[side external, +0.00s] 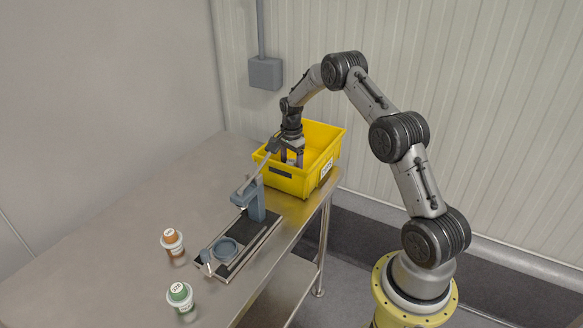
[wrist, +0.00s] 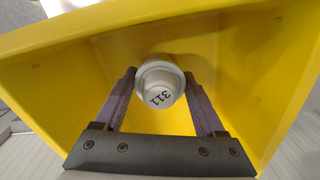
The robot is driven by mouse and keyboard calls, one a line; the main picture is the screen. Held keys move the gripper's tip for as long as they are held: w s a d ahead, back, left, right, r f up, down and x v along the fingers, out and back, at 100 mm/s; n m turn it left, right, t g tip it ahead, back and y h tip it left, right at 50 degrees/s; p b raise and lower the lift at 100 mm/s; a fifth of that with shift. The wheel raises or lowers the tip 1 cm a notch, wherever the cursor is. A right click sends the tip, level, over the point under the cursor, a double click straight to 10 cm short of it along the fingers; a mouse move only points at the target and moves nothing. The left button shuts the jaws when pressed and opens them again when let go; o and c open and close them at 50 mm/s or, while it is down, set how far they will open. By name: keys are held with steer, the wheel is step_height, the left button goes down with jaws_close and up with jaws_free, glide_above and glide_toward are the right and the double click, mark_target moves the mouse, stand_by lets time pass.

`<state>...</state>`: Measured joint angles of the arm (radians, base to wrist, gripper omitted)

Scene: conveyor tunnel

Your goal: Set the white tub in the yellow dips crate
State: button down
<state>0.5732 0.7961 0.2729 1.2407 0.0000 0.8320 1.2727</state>
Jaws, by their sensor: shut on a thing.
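The yellow dips crate (side external: 292,184) stands at the far right end of the steel table. My gripper (side external: 292,157) reaches down into the crate from above, its fingers partly hidden by the crate's near wall. In the wrist view my gripper (wrist: 160,98) is shut on the white tub (wrist: 158,83), whose lid reads 311. The tub is between the two fingers, inside the yellow walls (wrist: 60,75). I cannot tell whether it touches the crate floor. In the side view the tub is mostly hidden.
A blue-grey lever press (side external: 257,200) on a dark base stands in front of the crate. The table's left side is clear.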

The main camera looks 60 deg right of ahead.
steer(key=shift+f, duration=0.15)
jaws_free()
